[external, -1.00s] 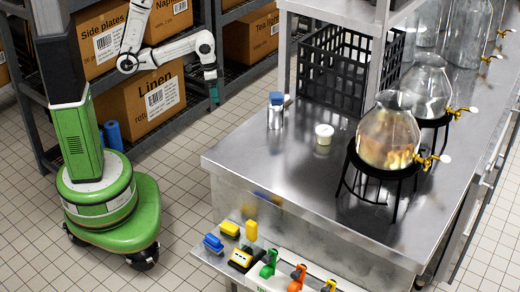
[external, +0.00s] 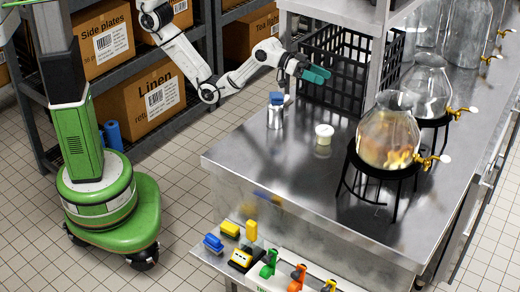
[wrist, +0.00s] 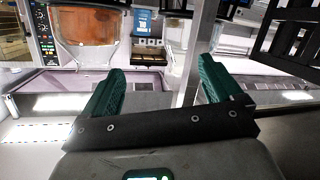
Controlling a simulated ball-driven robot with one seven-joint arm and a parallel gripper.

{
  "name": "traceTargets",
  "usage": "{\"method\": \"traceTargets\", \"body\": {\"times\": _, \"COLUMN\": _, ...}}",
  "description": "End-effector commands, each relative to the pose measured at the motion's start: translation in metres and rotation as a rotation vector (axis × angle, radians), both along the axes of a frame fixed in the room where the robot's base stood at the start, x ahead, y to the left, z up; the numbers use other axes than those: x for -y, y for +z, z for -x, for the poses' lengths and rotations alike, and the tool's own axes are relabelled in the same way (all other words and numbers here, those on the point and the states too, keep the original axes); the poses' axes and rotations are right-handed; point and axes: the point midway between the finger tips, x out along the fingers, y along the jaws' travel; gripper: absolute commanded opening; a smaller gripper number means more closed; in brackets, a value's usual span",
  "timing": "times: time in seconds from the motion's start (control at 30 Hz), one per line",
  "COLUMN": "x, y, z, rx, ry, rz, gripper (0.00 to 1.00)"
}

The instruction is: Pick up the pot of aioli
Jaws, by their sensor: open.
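A small pale cream pot (external: 324,130), which looks like the pot of aioli, stands upright on the steel counter (external: 260,165). My gripper (external: 318,74) is above the counter, behind and higher than the pot, apart from it. In the wrist view my gripper (wrist: 160,85) shows two green fingers spread wide with nothing between them. The pot does not show in the wrist view.
A black crate (external: 335,65) is behind, close to my gripper. A glass dispenser on a black stand (external: 388,140) is at right. A steel post (external: 377,50) rises nearby.

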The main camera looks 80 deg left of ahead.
Motion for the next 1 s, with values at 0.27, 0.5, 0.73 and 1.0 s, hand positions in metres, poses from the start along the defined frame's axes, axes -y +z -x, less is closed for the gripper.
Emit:
{"method": "traceTargets", "body": {"times": 0.27, "x": -0.002, "y": -0.051, "z": -0.042, "rx": -0.402, "ry": 0.193, "rz": -0.356, "gripper": 0.92}}
{"method": "traceTargets", "body": {"times": 0.5, "x": 0.017, "y": -0.101, "z": 0.004, "rx": -0.726, "ry": 0.154, "rz": -0.557, "gripper": 0.92}}
{"method": "traceTargets", "body": {"times": 0.73, "x": 0.022, "y": -0.124, "z": 0.013, "rx": -0.794, "ry": 0.135, "rz": -0.603, "gripper": 0.92}}
{"method": "traceTargets", "body": {"times": 1.0, "x": 0.025, "y": -0.157, "z": -0.002, "rx": -0.789, "ry": 0.139, "rz": -0.599, "gripper": 0.92}}
